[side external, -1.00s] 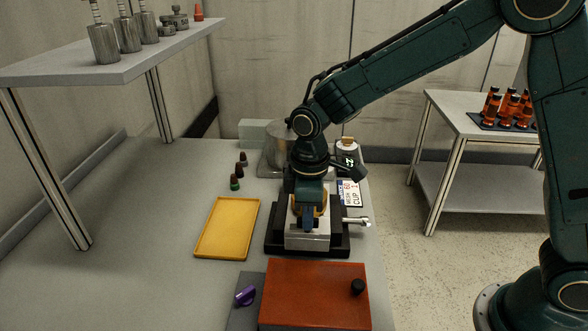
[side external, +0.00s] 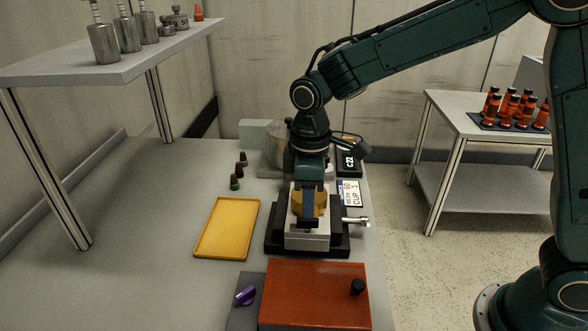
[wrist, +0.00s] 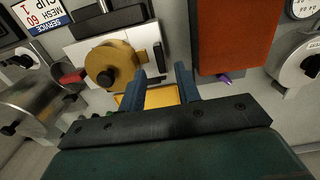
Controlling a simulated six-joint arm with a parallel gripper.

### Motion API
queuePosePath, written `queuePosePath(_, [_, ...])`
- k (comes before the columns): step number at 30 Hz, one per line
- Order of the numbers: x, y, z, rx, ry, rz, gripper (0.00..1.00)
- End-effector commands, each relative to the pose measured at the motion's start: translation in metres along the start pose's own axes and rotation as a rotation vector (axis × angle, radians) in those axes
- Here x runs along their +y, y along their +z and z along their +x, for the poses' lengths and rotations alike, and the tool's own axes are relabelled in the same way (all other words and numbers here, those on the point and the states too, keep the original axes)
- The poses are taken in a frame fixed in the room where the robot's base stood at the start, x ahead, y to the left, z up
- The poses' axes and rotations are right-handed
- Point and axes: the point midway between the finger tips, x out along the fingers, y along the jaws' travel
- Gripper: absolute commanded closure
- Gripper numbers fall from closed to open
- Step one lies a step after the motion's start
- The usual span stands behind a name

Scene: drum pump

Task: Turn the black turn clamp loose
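The pump is a pale metal block (side external: 307,242) on a black base, with a round brass cover (wrist: 107,53) on it that has a dark knob at its middle. The black turn clamp (wrist: 158,56) is a short dark bar at the cover's edge, on the side toward the red box; in the side view it shows as a dark bar (side external: 308,222) in front of the brass. My gripper (wrist: 161,74) is open, its two blue fingers apart, with nothing between them. In the wrist view the clamp lies just beyond the fingertips. Whether a finger touches it I cannot tell.
A red box (side external: 313,295) with a black knob stands in front of the pump. A yellow tray (side external: 202,229) lies left, with several small bottles (side external: 238,172) behind it. A metal lever (side external: 356,221) juts out right.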

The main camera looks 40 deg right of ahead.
Motion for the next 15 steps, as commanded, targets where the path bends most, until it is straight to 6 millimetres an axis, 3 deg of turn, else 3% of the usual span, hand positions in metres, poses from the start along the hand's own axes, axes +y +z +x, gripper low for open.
queuePosePath(9, [0.0,-0.001,-0.056,0.004,0.002,0.0,0.67])
queuePosePath(15, [0.0,0.0,-0.082,0.003,0.001,-0.001,0.67])
